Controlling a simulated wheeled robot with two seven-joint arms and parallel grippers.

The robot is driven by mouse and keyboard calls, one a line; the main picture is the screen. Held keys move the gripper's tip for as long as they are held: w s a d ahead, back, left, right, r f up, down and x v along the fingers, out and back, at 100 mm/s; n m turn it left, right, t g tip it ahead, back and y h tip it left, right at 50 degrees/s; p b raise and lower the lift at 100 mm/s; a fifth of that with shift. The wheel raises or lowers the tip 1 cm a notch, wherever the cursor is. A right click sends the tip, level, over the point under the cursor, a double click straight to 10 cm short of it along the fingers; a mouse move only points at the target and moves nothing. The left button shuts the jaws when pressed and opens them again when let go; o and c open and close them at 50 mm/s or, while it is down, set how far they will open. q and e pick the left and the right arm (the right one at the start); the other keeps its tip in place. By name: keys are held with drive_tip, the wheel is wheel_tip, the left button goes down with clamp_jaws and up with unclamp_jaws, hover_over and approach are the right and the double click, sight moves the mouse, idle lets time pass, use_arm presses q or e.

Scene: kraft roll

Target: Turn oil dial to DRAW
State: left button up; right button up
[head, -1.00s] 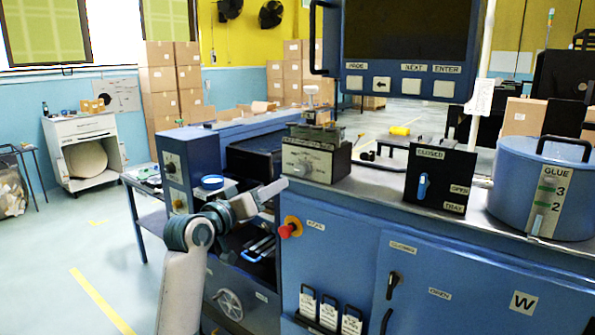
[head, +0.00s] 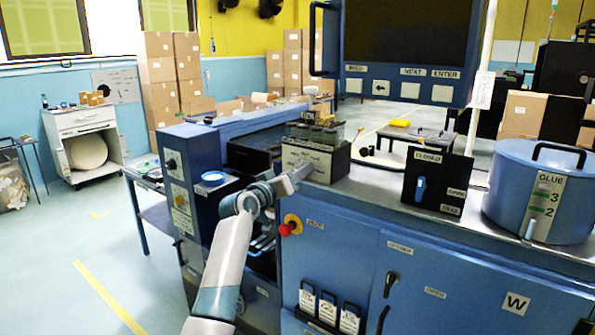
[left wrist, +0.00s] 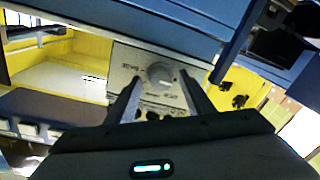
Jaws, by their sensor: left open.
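The oil dial (left wrist: 160,73) is a round grey knob with a white pointer mark on a pale panel (left wrist: 128,62). In the left wrist view it sits between the tips of my open left gripper (left wrist: 163,80), with gaps on both sides. Labels beside the knob are too small and tilted to read. In the head view the left gripper (head: 297,175) is in front of the pale-faced box (head: 320,157) on the machine and hides the knob. Contact between fingers and knob does not show. My right gripper is not in view.
A red emergency button (head: 289,227) is just below the left gripper. A black lever box (head: 437,180) and a blue glue pot (head: 540,190) stand to the right on the counter. A screen panel (head: 405,45) hangs above. A blue unit (head: 185,175) stands left.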

use_arm(q)
drive_tip(key=shift+w+d, duration=0.15)
drive_tip(key=shift+w, duration=0.15)
drive_tip(key=shift+s, duration=0.1)
drive_tip(key=c, duration=1)
drive_tip(key=shift+c, duration=0.2)
